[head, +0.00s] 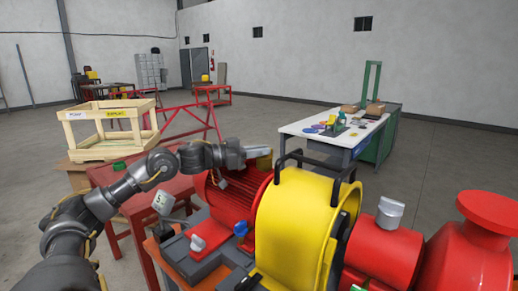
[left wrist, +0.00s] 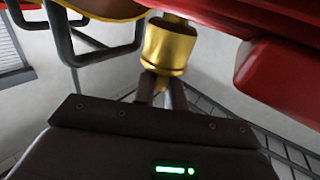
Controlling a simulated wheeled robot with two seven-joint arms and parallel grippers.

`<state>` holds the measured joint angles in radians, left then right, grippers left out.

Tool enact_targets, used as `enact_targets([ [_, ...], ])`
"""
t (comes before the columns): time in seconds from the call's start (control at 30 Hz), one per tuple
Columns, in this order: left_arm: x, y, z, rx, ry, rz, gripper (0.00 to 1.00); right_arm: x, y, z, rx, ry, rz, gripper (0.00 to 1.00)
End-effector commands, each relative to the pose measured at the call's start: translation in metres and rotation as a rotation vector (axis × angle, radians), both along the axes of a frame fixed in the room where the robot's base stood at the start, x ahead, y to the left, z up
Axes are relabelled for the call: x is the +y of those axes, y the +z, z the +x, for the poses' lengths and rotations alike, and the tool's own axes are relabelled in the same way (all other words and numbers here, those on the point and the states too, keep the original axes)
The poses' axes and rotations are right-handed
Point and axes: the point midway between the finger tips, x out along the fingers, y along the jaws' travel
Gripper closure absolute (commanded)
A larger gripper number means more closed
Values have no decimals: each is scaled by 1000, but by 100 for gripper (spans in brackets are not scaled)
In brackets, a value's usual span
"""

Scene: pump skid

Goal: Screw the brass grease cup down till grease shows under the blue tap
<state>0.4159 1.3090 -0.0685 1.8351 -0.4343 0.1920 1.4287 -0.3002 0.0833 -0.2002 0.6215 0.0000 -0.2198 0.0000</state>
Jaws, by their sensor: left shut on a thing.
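The brass grease cup (left wrist: 168,45) is large in the left wrist view, at the top centre, just beyond my left fingers. My left gripper (left wrist: 160,92) is shut on its lower end as the picture shows it. In the head view my left gripper (head: 248,154) reaches in over the red ribbed motor, beside the black tube frame. The grip itself is too small to make out there. A blue tap handle (head: 241,229) shows low in front of the motor, left of the yellow guard. I cannot make out any grease under it. My right gripper is not in view.
The yellow guard (head: 286,222) and black tube frame (head: 318,160) stand close right of my left gripper. A wooden crate (head: 110,146) stands left; a white-topped bench (head: 310,130) stands behind.

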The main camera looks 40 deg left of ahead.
Motion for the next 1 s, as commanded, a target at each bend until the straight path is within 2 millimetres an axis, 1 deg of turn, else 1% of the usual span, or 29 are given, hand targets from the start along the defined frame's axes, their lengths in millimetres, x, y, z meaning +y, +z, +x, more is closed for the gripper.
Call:
enact_targets([
  [0.07,1,1,1,2,-16,-1,100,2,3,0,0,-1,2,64],
  [0.3,1,-1,1,2,-39,0,100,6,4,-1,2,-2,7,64],
  [0.57,0,-1,1,3,-39,2,100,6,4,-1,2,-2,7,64],
  [0.6,0,-1,1,3,-39,2,86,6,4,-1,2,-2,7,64],
  [0.77,0,-1,1,2,-39,1,65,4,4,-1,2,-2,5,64],
  [1.0,0,-1,0,1,-39,1,65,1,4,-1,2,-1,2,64],
])
